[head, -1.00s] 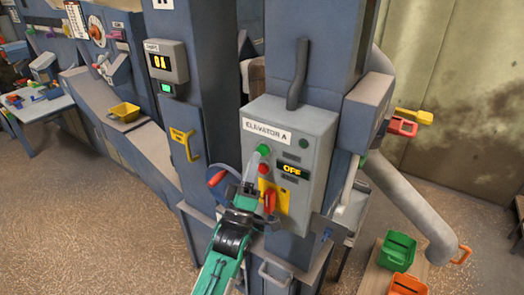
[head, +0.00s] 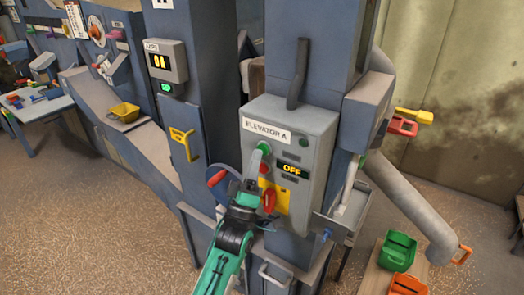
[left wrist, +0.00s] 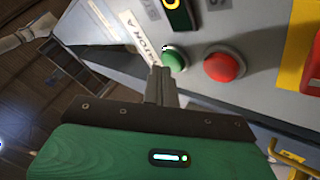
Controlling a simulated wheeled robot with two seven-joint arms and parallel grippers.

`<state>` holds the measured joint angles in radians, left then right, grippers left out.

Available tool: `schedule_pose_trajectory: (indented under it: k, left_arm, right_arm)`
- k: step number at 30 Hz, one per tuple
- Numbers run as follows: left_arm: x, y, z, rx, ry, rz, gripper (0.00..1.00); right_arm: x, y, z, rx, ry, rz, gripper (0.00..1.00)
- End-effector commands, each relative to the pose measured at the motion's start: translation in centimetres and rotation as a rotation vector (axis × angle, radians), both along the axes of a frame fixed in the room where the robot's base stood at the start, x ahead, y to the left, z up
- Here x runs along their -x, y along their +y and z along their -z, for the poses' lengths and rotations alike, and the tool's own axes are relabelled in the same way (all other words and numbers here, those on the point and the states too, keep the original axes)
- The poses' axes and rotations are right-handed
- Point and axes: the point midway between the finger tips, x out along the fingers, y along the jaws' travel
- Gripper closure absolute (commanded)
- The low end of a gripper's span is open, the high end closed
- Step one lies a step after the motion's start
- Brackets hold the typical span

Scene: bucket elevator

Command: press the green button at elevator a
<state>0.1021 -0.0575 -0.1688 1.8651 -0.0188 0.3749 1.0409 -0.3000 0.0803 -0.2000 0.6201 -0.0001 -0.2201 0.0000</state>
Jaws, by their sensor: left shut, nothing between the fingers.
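The control box labelled "ELEVATOR A" (head: 318,125) stands at the picture's middle. Its green button (head: 264,148) is at the upper left of the panel, above a red button (head: 262,167). The display (head: 292,170) reads OFF. My left gripper (head: 256,160) is shut and empty, with its tips at the green button. In the left wrist view, the shut fingertips (left wrist: 158,72) lie right beside the green button (left wrist: 170,58) and overlap its edge. I cannot tell whether they touch it or whether it is pressed in. The red button (left wrist: 224,65) is to the right. My right gripper is out of view.
A red rotary switch (head: 269,201) on a yellow plate sits below the buttons. A small tray (head: 333,226) juts out at the right. Green (head: 397,250) and orange buckets stand at the lower right.

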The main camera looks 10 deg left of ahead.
Motion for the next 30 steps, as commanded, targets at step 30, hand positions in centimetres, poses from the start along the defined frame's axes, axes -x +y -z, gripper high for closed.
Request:
schedule_pose_trajectory:
  k: [30]
  left_arm:
    - [-0.81,-0.3,-0.02,0.0,0.0,0.0,1.0]
  right_arm:
    - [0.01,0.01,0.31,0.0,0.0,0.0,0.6]
